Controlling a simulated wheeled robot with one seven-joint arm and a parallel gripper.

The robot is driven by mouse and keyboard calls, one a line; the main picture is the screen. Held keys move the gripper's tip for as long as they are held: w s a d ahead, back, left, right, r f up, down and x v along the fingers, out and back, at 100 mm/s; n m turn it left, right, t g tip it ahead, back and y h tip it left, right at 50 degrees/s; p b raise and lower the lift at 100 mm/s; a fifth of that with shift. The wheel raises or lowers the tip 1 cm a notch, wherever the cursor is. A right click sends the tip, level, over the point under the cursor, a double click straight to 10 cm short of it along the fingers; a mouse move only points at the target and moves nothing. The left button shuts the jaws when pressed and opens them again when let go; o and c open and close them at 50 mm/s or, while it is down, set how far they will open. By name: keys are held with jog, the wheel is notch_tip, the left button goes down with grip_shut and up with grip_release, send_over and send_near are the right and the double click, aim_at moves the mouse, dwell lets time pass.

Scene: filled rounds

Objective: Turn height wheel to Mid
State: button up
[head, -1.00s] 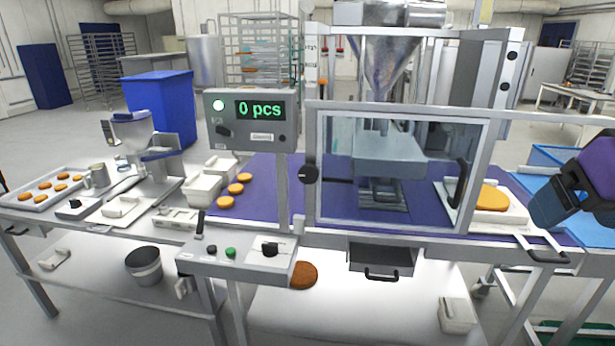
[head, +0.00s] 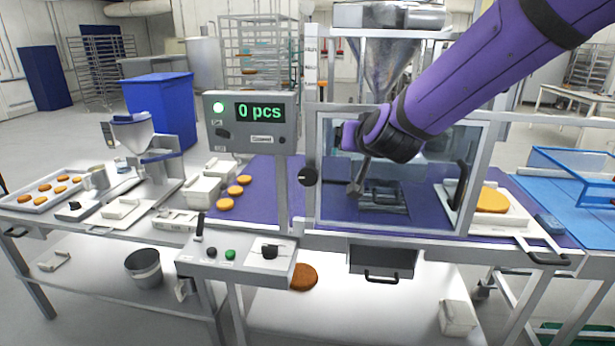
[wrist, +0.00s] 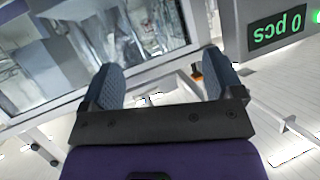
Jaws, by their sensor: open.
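A black round wheel (head: 308,176) sits on the left post of the machine's clear guard; I take it as the height wheel. Its setting is too small to read. My gripper (head: 357,184) hangs in front of the guard window, to the right of the wheel and apart from it. In the wrist view, my gripper (wrist: 160,82) shows two blue-grey fingers spread wide with nothing held between them. The wheel cannot be made out clearly there.
A display box (head: 251,121) reading "0 pcs" stands left of the wheel. A control panel (head: 237,252) with knobs and buttons is below. The guard's black handle (head: 459,185) is at right. Orange rounds (head: 235,190) lie on the purple belt.

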jog(key=w+a+f+t+h, duration=0.2)
jog(key=w+a+f+h, duration=0.1)
jog(key=a+f, duration=0.5)
jog(key=t+h, duration=0.2)
jog(key=h, duration=0.1)
send_near(307, 177)
jog(key=shift+m, duration=0.4)
jog(key=w, duration=0.3)
jog(key=w+d, duration=0.1)
jog(key=w, duration=0.3)
jog(key=w+d, duration=0.1)
jog(key=w, duration=0.2)
jog(key=shift+w+f, duration=0.15)
jog(key=shift+w, duration=0.1)
jog(key=shift+c, duration=0.4)
jog(key=c, duration=0.8)
jog(key=shift+c, duration=0.2)
